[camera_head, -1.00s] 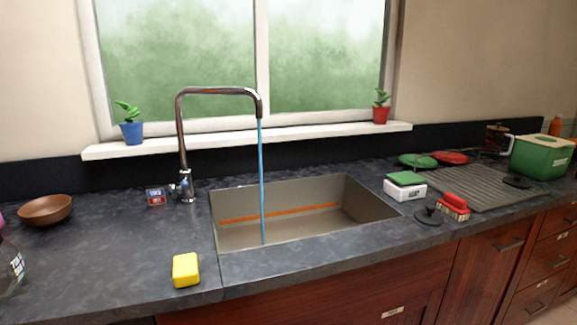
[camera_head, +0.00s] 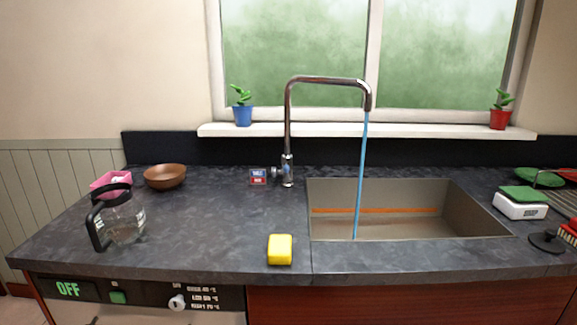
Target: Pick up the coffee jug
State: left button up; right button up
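A coffee jug (camera_head: 123,222) of clear glass with a black rim and a black handle stands upright on the dark countertop (camera_head: 210,232), near its left end. Its handle points toward the front left. Neither of my grippers shows in the head view, so nothing is seen touching the jug.
A brown bowl (camera_head: 165,177) and a pink container (camera_head: 111,184) sit behind the jug. A yellow sponge (camera_head: 280,250) lies near the front edge. The sink (camera_head: 400,212) is at the right, with water running from the tap (camera_head: 289,140). The counter between jug and sponge is clear.

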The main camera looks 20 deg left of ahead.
aim_at(117, 218)
jog(key=z, duration=2.1)
jog(key=k, duration=2)
jog(key=u, duration=1.65)
